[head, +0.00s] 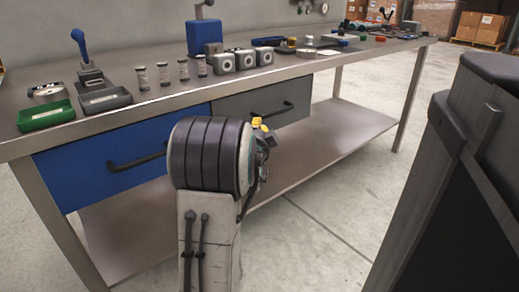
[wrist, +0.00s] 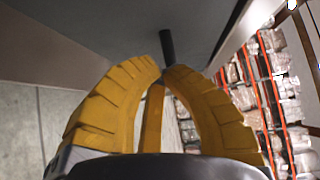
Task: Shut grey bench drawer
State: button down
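The grey drawer (head: 270,102) is under the bench top, right of the blue drawer, with a dark bar handle (head: 275,108) on its front. Any gap between its front and the bench is hard to judge from here. My gripper (head: 262,125) is partly hidden behind my arm, in front of the grey drawer. In the wrist view, the yellow fingers of my gripper (wrist: 164,70) curve together with their tips almost meeting. The dark handle (wrist: 167,45) shows just beyond the tips on the grey drawer front (wrist: 110,30). I see nothing held; contact is unclear.
The bench top (head: 150,108) carries a green tray (head: 45,115), several small jars, a blue block (head: 204,38) and grey cube-shaped items. The blue drawer (head: 70,170) is at left. A lower shelf (head: 330,135) spans below. Open floor (head: 345,200) lies in front.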

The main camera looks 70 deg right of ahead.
jog(key=s+a+p, duration=0.1)
jog(key=a, duration=0.8)
jog(key=shift+s+a, duration=0.3)
jog(key=shift+a, duration=0.1)
jog(key=shift+f, duration=0.1)
